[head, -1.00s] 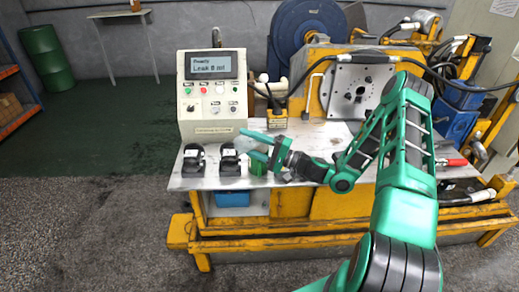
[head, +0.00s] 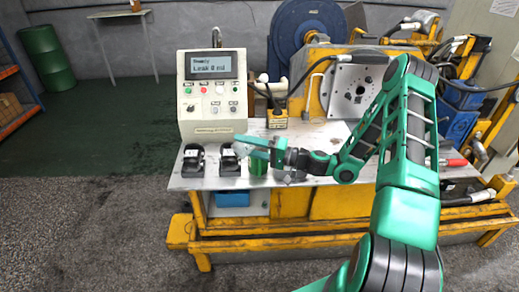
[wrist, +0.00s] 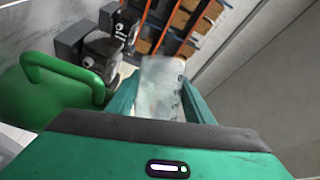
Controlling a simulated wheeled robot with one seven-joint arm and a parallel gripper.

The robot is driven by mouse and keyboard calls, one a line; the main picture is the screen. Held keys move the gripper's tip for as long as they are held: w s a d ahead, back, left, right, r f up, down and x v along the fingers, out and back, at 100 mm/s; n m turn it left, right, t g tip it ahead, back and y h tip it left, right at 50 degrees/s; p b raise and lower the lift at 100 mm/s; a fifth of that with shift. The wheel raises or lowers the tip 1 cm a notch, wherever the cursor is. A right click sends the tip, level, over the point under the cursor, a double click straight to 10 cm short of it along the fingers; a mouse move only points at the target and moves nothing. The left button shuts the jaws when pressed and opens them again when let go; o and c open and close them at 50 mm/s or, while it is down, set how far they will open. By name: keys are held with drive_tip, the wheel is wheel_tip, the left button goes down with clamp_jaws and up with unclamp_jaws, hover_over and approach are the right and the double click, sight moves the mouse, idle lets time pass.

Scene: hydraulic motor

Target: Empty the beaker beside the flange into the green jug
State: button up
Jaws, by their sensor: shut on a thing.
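My gripper (head: 262,148) is shut on a clear, pale beaker (wrist: 162,86), which sits between the two green fingers in the wrist view. In the head view the beaker (head: 247,151) shows only as a small pale patch at the fingers and looks tilted. The green jug (head: 258,171) stands on the bench just below my gripper. In the wrist view the jug (wrist: 55,97), with its handle, is at the left, close beside the fingers. I cannot tell whether liquid is in the beaker. The flange, a light plate with bolt holes (head: 345,91), is at the back right.
Two black devices (head: 193,160) (head: 229,161) stand left of the jug on the metal bench. A control box (head: 212,99) behind them has a display reading "Ready" and "Leak 0 ml". A small yellow block with a cable (head: 277,119) stands behind my gripper.

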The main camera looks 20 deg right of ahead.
idle(0.3)
drive_tip(key=n, duration=0.2)
drive_tip(key=n+g+h, duration=0.1)
drive_tip(key=n, duration=0.1)
drive_tip(key=shift+a+h, duration=0.1)
drive_tip(key=shift+h, duration=0.2)
drive_tip(key=r+n, duration=0.1)
drive_tip(key=r+n+h, duration=0.1)
drive_tip(key=n, duration=0.1)
drive_tip(key=shift+w+d+h, duration=0.1)
drive_tip(key=shift+d+h, duration=0.15)
drive_tip(key=shift+h, duration=0.05)
drive_tip(key=shift+d+n, duration=0.1)
drive_tip(key=shift+n, duration=0.2)
drive_tip(key=shift+w+d+f+n+h, duration=0.2)
drive_tip(key=shift+d+n+h, duration=0.05)
drive_tip(key=shift+n+h, duration=0.5)
drive_tip(key=shift+w+d+f+n, duration=0.1)
drive_tip(key=shift+d+f+n, duration=0.1)
drive_tip(key=shift+n, duration=0.15)
